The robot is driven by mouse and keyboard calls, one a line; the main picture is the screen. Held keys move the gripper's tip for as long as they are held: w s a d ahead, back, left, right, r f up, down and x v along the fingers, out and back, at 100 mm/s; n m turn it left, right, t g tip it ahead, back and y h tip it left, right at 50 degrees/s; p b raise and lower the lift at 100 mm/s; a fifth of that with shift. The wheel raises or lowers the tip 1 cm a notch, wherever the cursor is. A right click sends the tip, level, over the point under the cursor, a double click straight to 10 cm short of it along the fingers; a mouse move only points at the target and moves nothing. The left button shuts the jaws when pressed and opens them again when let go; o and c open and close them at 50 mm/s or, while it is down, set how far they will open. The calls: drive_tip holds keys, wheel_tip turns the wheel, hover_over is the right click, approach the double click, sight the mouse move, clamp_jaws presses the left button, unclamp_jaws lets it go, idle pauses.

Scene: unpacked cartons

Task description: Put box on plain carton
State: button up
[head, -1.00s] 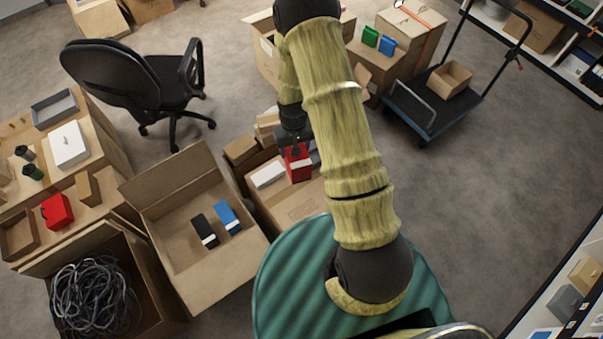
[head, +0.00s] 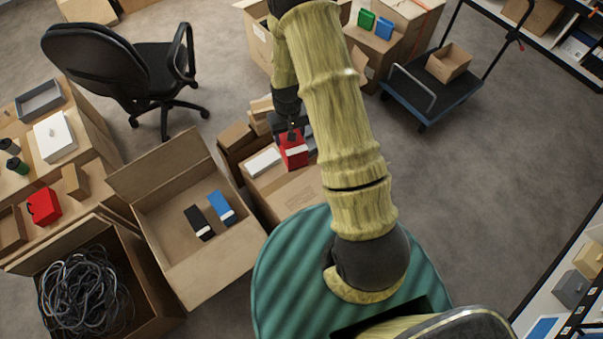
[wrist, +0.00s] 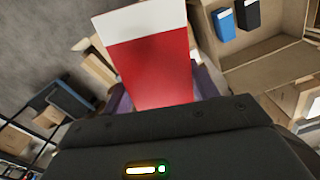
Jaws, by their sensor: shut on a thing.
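My gripper (head: 292,137) is shut on a red box (head: 293,152) with a white band. In the head view it holds the box over or beside the far edge of a closed brown carton (head: 292,197); I cannot tell whether they touch. In the wrist view the red box (wrist: 150,65) fills the middle, its white end away from the gripper body (wrist: 180,130). Another closed carton (head: 372,64) at the back carries a green box (head: 366,20) and a blue box (head: 384,28). I cannot tell which carton is the plain one.
A white box (head: 264,161) lies on the near closed carton. An open carton (head: 160,232) left of it holds a black and a blue box. A carton of cables (head: 130,318), a chair (head: 95,75) and a blue trolley (head: 425,100) stand around. Floor at right is clear.

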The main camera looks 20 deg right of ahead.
wheel_tip(320, 180, down, 29)
drive_tip(key=n+b, duration=0.3)
drive_tip(key=b, duration=3.9)
drive_tip(key=shift+s+a, duration=0.15)
drive_tip(key=shift+s, duration=0.2)
drive_tip(key=shift+r, duration=0.15)
wheel_tip(320, 180, down, 6)
drive_tip(key=b, duration=0.2)
drive_tip(key=shift+b, duration=0.3)
drive_tip(key=shift+f+b, duration=0.75)
drive_tip(key=shift+f, duration=1.25)
drive_tip(key=shift+f, duration=0.2)
